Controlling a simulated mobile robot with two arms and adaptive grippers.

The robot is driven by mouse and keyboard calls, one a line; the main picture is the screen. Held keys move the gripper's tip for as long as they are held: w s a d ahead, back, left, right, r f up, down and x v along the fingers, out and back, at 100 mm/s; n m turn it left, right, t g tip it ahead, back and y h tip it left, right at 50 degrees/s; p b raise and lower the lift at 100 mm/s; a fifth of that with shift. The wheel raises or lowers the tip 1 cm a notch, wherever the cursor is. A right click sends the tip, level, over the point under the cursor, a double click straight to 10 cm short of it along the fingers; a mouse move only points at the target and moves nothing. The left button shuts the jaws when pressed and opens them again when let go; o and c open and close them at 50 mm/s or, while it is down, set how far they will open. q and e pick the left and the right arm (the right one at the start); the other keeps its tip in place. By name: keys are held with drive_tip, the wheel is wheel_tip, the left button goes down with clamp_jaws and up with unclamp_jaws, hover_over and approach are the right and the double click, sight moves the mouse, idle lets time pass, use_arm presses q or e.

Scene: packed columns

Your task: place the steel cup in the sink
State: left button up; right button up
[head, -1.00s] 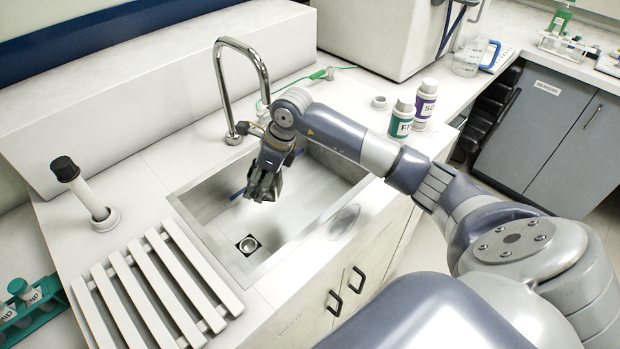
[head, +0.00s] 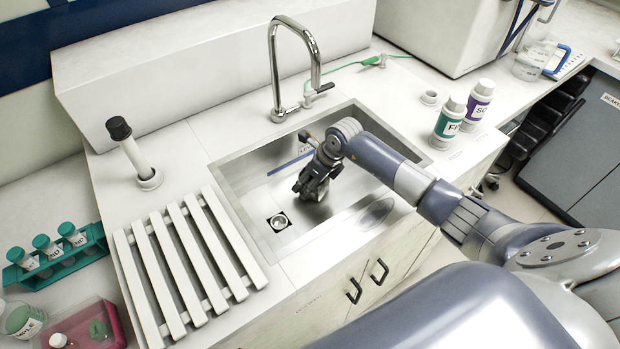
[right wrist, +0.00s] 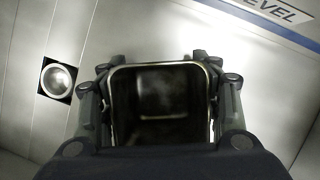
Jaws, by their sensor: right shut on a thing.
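The steel cup (right wrist: 160,95) shows in the right wrist view as a squarish open mouth with a pale rim and a dark inside. My right gripper (right wrist: 160,100) is shut on it, with a finger along each side. In the head view my right gripper (head: 314,188) points down inside the outline of the steel sink (head: 245,210), right of the drain (head: 279,222). The cup is hard to tell from the dark fingers there. I cannot tell whether the cup touches the sink floor. My left gripper is not in view.
A chrome faucet (head: 274,70) stands behind the sink. A white slatted rack (head: 180,260) lies to its left, near a black-topped upright tube (head: 132,150). Two labelled bottles (head: 450,118) (head: 477,103) stand to the right. The sink floor around the drain is clear.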

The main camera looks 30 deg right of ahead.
drive_tip(key=shift+f, duration=0.2)
drive_tip(key=o, duration=1.3)
drive_tip(key=shift+r, duration=0.15)
drive_tip(key=shift+r, duration=0.15)
drive_tip(key=b+v, duration=0.2)
drive_tip(key=v, duration=1)
